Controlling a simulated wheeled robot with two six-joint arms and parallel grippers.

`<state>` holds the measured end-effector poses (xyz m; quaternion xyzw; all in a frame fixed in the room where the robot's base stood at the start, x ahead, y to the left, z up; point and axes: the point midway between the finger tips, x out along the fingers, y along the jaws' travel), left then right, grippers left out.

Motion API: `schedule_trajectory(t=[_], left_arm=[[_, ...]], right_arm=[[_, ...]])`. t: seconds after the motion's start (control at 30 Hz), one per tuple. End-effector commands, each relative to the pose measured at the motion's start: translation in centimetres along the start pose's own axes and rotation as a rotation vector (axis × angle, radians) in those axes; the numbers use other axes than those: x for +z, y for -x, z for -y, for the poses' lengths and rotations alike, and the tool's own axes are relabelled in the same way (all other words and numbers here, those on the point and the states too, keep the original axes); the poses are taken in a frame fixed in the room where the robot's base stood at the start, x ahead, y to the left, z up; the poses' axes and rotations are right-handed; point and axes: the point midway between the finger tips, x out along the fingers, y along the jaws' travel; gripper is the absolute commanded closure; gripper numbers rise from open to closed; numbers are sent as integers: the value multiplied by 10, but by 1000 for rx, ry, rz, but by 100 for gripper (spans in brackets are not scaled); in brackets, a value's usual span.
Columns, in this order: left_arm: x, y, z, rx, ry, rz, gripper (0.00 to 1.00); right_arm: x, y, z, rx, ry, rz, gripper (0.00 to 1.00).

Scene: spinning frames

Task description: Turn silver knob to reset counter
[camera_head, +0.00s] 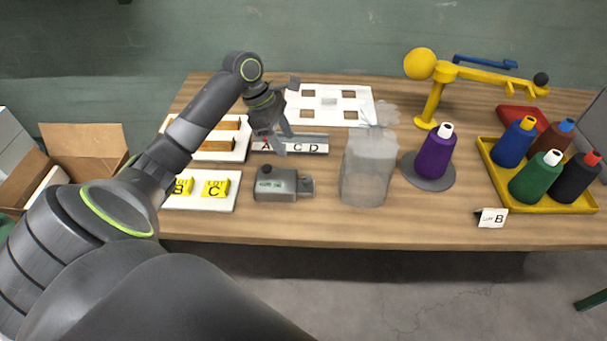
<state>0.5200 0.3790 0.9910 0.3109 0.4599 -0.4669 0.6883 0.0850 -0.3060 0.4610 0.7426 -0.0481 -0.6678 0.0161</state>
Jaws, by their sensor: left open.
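A grey metal counter box (278,185) sits on the wooden table, left of centre. A small dark round part is on its top left, and a grey stub (307,187), possibly the silver knob, sticks out on its right side. My left gripper (280,142) is open, with its fingers pointing down. In the picture it is just above the counter, in front of the lettered strip (312,148). It looks empty and apart from the counter. How high it is over the table I cannot tell. My right gripper is out of view.
A purple cone (436,155) stands on a grey disc beside a yellow stand (431,104). A yellow tray (560,207) holds several cones. Yellow lot blocks lie on a white tray (229,200) at left.

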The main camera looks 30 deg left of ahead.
Motion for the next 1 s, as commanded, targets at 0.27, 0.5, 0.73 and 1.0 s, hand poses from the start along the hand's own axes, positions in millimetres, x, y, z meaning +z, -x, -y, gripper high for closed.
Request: schedule_trajectory(t=[0.27, 0.5, 0.73, 1.0], left_arm=[[1, -64, 1, -4, 2, 4, 50], [0, -110, 1, -3, 0, 1, 50], [0, -131, 0, -1, -1, 0, 50], [0, -133, 0, 0, -2, -1, 50]], right_arm=[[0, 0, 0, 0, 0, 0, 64], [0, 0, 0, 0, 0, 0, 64], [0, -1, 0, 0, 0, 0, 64], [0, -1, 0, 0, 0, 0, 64]])
